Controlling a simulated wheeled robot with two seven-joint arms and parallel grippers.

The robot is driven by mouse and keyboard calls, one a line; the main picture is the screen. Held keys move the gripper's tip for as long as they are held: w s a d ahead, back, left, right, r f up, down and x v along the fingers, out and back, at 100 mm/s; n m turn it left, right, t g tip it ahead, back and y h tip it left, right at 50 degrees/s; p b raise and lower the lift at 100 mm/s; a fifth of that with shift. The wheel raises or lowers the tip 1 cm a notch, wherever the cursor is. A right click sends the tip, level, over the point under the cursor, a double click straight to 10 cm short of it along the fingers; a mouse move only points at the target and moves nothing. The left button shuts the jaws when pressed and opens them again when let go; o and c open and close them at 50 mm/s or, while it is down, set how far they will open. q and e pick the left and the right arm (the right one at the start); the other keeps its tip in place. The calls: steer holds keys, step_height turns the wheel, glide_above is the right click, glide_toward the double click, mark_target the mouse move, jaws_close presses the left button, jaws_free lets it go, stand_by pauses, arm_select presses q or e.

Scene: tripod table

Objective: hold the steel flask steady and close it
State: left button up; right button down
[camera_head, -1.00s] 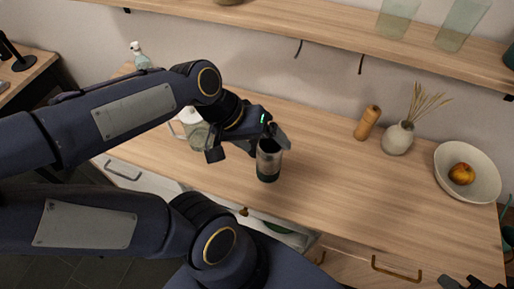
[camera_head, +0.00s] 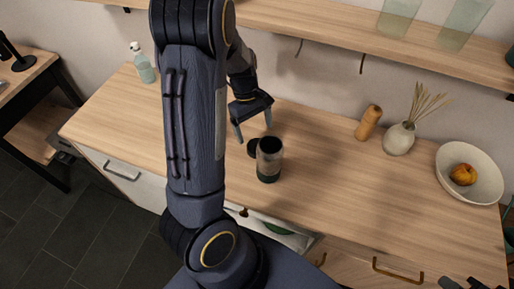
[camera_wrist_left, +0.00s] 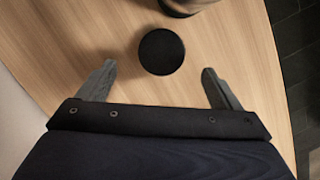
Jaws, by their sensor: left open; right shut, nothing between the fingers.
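The steel flask (camera_head: 270,161) stands upright on the wooden counter, its dark mouth open at the top. Its lower part also shows at the top edge of the left wrist view (camera_wrist_left: 184,6). A round black lid (camera_head: 252,148) lies flat on the counter just left of the flask; it is a black disc in the left wrist view (camera_wrist_left: 161,52). My left gripper (camera_head: 253,131) is open and empty behind the lid, its fingers spread to either side of it in the wrist view (camera_wrist_left: 159,70), not touching it. My right gripper (camera_head: 472,284) shows only partly at the bottom right corner, far from the flask.
A soap bottle (camera_head: 143,63) stands at the counter's back left. A wooden mill (camera_head: 368,123), a reed vase (camera_head: 398,138) and a bowl (camera_head: 483,185) with fruit are at the right. A shelf (camera_head: 330,25) runs above. The counter right of the flask is clear.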

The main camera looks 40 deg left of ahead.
mark_target(257, 146)
arm_select(q)
steer(key=shift+x, duration=1.3)
steer(key=shift+f, duration=0.1)
steer(key=p+x, duration=0.1)
steer(key=x, duration=0.4)
steer(key=shift+s+a, duration=0.1)
steer(key=shift+s, duration=0.05)
steer(key=c, duration=1.1)
steer(key=shift+o, duration=0.2)
